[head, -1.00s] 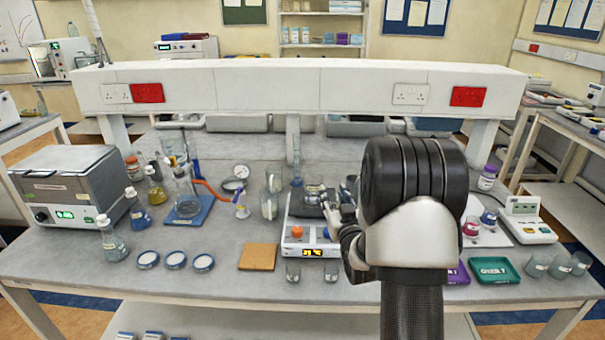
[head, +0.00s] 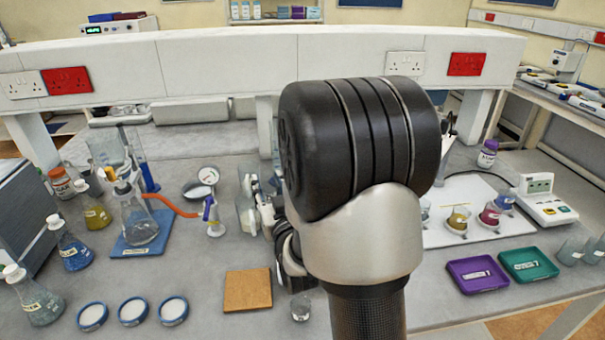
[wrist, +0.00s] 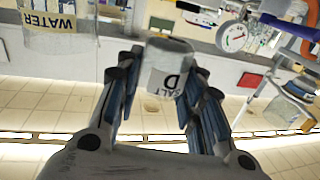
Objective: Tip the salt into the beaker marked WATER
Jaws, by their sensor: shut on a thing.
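The label reads sideways and upside down there, and I cannot make out the contents. The beaker marked WATER (wrist: 62,45) is at the upper left of the wrist view, clear glass with a yellowish label, apart from the salt vessel. Its label also reads upside down. In the head view my arm hides the fingertips and the salt vessel, and I cannot pick out the WATER label.
A brown tile (head: 247,290) and a small glass (head: 300,308) lie in front. Purple (head: 477,276) and green (head: 528,264) trays sit right. My arm covers the middle.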

